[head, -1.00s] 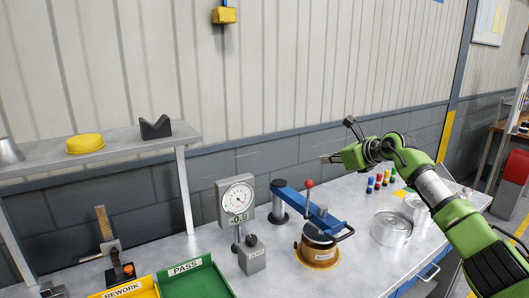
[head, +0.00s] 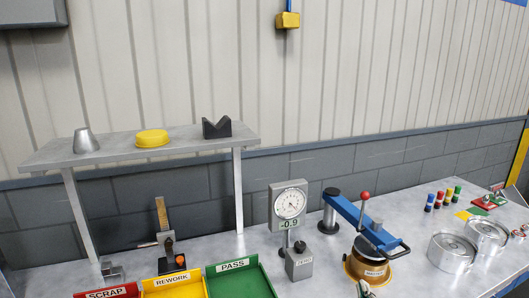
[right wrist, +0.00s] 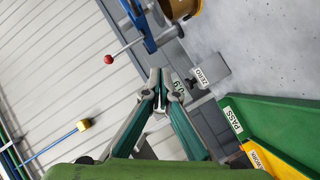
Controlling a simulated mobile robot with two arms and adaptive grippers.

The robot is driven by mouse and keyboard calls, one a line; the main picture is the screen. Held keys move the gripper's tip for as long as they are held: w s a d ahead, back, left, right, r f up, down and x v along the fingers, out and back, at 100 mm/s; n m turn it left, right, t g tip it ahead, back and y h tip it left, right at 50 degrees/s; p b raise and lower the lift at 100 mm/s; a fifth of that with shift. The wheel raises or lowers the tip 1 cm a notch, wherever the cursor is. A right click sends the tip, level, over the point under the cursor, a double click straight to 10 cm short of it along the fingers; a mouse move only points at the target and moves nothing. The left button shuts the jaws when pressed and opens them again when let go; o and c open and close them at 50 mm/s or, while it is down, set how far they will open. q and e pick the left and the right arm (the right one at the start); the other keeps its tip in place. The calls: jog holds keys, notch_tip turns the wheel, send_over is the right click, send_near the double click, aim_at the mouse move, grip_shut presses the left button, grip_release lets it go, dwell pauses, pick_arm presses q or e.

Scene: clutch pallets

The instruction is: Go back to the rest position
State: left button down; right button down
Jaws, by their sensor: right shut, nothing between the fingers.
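My right gripper (right wrist: 160,85) shows in the right wrist view with its two fingers close together, shut and empty. It points toward the dial gauge, whose readout is partly hidden behind the fingertips. In the head view only a small tip of my right gripper (head: 364,289) shows at the bottom edge, in front of the brass-coloured pot (head: 362,268). The rest of the right arm is out of the head view. My left gripper is in neither view.
The dial gauge (head: 289,204) reads -0.9 beside the blue lever press (head: 350,212). SCRAP (head: 105,293), REWORK (head: 172,281) and green PASS (head: 234,266) trays line the bench front. A shelf (head: 110,156) stands at left. Two metal cans (head: 452,254) sit at right.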

jog(key=s+f+m+g+y, duration=0.1)
jog(key=s+f+m+g, duration=0.45)
jog(key=s+f, duration=0.8)
jog(key=s+a+f+m+g+y, duration=0.1)
jog(key=s+a+g, duration=0.15)
jog(key=s, duration=0.75)
jog(key=s+a+f+m+g+y, duration=0.15)
jog(key=s+g, duration=0.25)
jog(key=s, duration=0.5)
notch_tip(320, 180, down, 30)
jog(key=s+n+g+b, duration=0.1)
jog(key=b, duration=0.4)
jog(key=s+d+f+b, duration=0.1)
jog(key=s+f, duration=0.7)
jog(key=f, duration=0.2)
jog(key=s+d+f+g+b, duration=0.1)
jog(key=s+f+b, duration=0.1)
jog(key=s+f, duration=0.7)
jog(key=shift+s+d+f, duration=0.3)
jog(key=shift+d+f, duration=0.05)
jog(key=shift+f, duration=0.5)
jog(key=shift+h, duration=0.25)
